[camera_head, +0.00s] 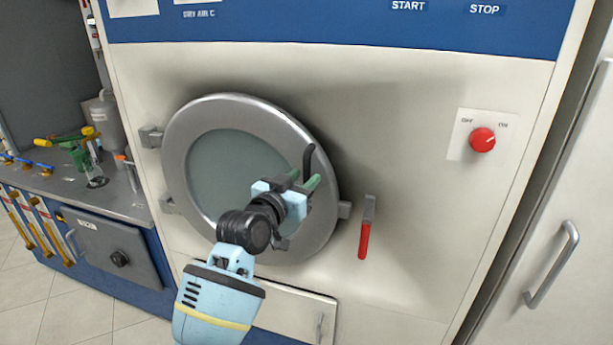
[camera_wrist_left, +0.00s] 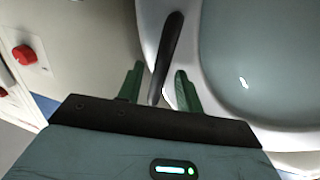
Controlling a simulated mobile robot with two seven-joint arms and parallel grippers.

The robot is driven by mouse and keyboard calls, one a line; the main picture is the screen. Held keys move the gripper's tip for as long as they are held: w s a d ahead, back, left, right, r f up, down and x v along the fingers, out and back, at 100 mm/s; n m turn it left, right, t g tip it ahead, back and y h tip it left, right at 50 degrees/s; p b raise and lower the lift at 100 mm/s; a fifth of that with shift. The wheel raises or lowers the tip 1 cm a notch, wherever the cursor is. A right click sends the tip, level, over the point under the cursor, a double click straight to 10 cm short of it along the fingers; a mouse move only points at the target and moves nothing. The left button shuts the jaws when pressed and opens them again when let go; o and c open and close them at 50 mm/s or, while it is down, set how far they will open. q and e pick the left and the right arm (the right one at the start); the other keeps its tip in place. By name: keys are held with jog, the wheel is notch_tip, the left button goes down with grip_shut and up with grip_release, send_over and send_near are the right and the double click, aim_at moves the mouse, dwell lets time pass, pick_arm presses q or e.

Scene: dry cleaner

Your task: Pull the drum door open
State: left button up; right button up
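The round drum door (camera_head: 181,165) has a grey metal rim and a dull green-grey window, with hinges on its left. It looks flush or nearly so with the machine front; I cannot tell if it is slightly ajar. A black bar handle (camera_head: 309,158) stands on the rim's right side. My left gripper (camera_head: 309,183) is at this handle, partly covering the rim. In the left wrist view, the handle (camera_wrist_left: 168,52) runs between the two green fingers, with a gap on each side, so the gripper is open around it. My right gripper is not in view.
A red-gripped lever (camera_head: 364,240) hangs down just right of the door. A red knob (camera_head: 482,140) is farther right, and a cabinet with a bar handle (camera_head: 552,265) stands at the right edge. A counter with bottles and tools (camera_head: 125,200) is left of the door.

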pick_arm(q)
jog(key=shift+x, duration=1.05)
grip_shut()
